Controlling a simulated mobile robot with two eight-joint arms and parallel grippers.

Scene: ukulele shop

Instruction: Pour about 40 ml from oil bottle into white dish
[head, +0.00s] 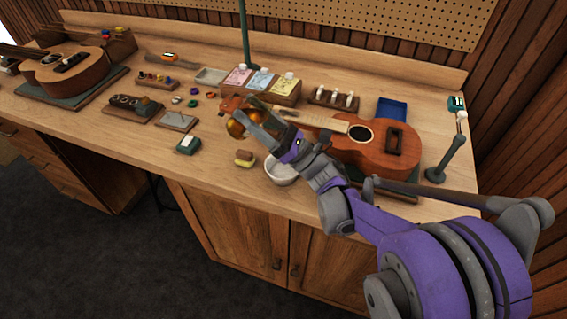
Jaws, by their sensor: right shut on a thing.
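My right gripper (251,120) reaches in from the right and is shut on the oil bottle (236,128), a clear bottle with amber content. It holds the bottle above the bench, to the left of and higher in the picture than the white dish. The bottle looks tilted, but its mouth is hard to make out behind the fingers. The white dish (279,173) stands near the bench's front edge, partly hidden by my right wrist. I cannot see its inside clearly, and no stream of oil shows. My left gripper is not in view.
A ukulele (376,151) lies behind and right of the dish, its headstock near the bottle. A rack of coloured packets (262,82) stands behind. The bench front (140,141) at left is clear.

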